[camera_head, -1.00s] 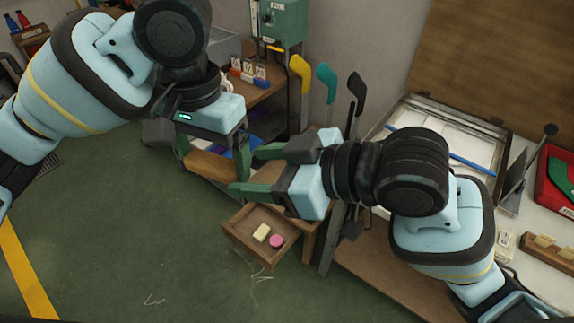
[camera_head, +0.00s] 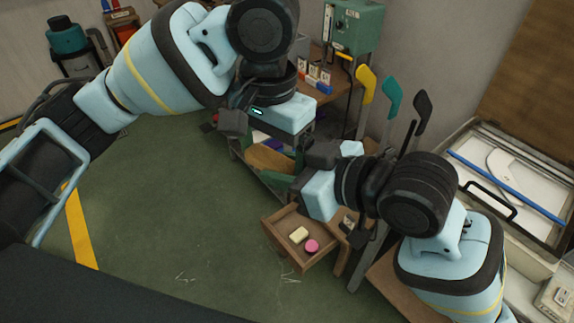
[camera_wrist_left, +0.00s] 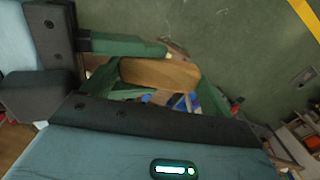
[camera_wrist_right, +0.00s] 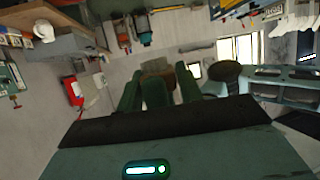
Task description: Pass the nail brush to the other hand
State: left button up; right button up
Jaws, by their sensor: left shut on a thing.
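The nail brush, a brown wooden block (camera_head: 267,158), is held in my left gripper (camera_head: 272,152) above the floor in the middle of the head view. It also shows between the green fingers in the left wrist view (camera_wrist_left: 160,73). My right gripper (camera_head: 290,172) is close beside it, coming from the right. In the right wrist view the right fingers (camera_wrist_right: 158,88) stand apart, with a green finger of the left gripper between them and the brown brush (camera_wrist_right: 157,66) beyond. Whether the right fingers touch the brush cannot be told.
Below the grippers, an open wooden drawer (camera_head: 275,234) holds a cream block (camera_head: 299,235) and a pink round thing (camera_head: 312,246). A shelf and upright clubs, yellow (camera_head: 365,84) and teal (camera_head: 393,92), stand behind.

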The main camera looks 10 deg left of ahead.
jog(key=c, duration=0.5)
pick_arm(q)
jog(key=o, duration=0.8)
jog(key=shift+r, duration=0.1)
